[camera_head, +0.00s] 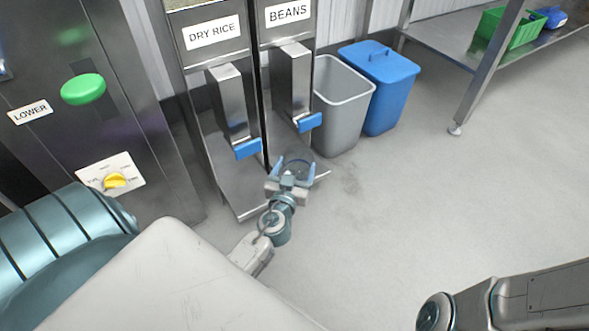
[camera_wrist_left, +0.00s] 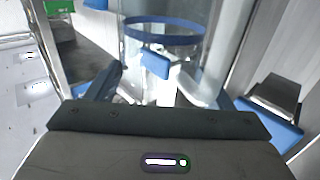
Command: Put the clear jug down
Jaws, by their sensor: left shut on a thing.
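The clear jug with a blue rim (camera_wrist_left: 128,31) stands upright in front of my left gripper in the left wrist view. In the head view the jug (camera_head: 299,163) is small and see-through, over the metal base of the dispensers. My left gripper (camera_head: 287,177) is shut on the jug. My right gripper is out of view.
The DRY RICE dispenser (camera_head: 228,100) and BEANS dispenser (camera_head: 292,80) have blue levers just behind the jug. A grey bin (camera_head: 340,105) and a blue lidded bin (camera_head: 385,85) stand to the right. A steel cabinet (camera_head: 130,130) stands left. Open floor (camera_head: 430,190) lies right.

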